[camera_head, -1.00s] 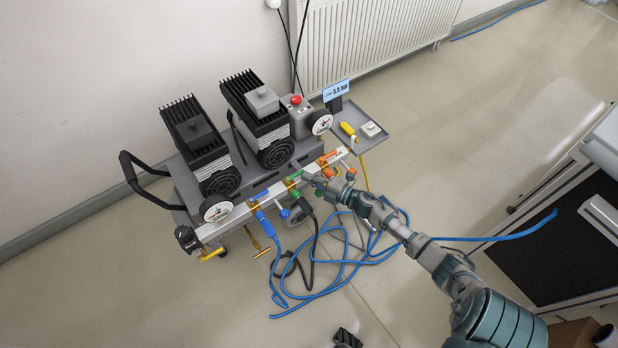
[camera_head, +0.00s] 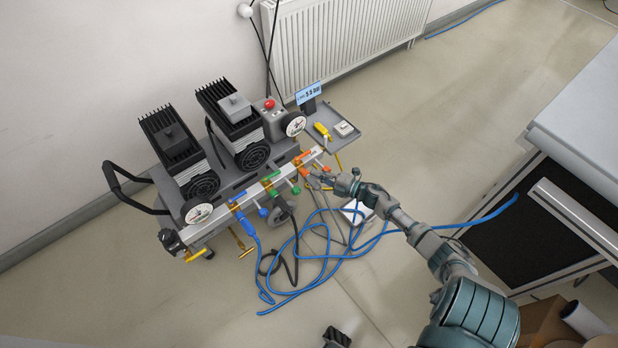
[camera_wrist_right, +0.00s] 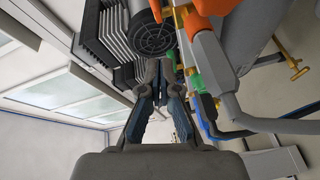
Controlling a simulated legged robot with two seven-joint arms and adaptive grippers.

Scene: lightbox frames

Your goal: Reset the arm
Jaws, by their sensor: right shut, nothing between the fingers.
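My right arm reaches in from the lower right in the head view. My right gripper (camera_head: 318,177) is beside the right end of the silver manifold bar (camera_head: 222,210), near the orange-marked outlet (camera_head: 304,158). In the right wrist view its fingers (camera_wrist_right: 160,68) come together at the tips with nothing held. They point towards a round black motor end (camera_wrist_right: 150,32), and an orange part (camera_wrist_right: 212,6) is close on the right. Whether the gripper touches the bar or a hose cannot be told. A dark piece at the bottom edge may be my left gripper (camera_head: 336,338), mostly cut off.
Two finned compressor motors (camera_head: 229,112) stand behind the bar. Gauges, a red button (camera_head: 269,103) and a small side tray (camera_head: 350,143) are close by. Blue hoses (camera_head: 345,255) lie tangled on the floor. A cabinet (camera_head: 575,140) stands at right.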

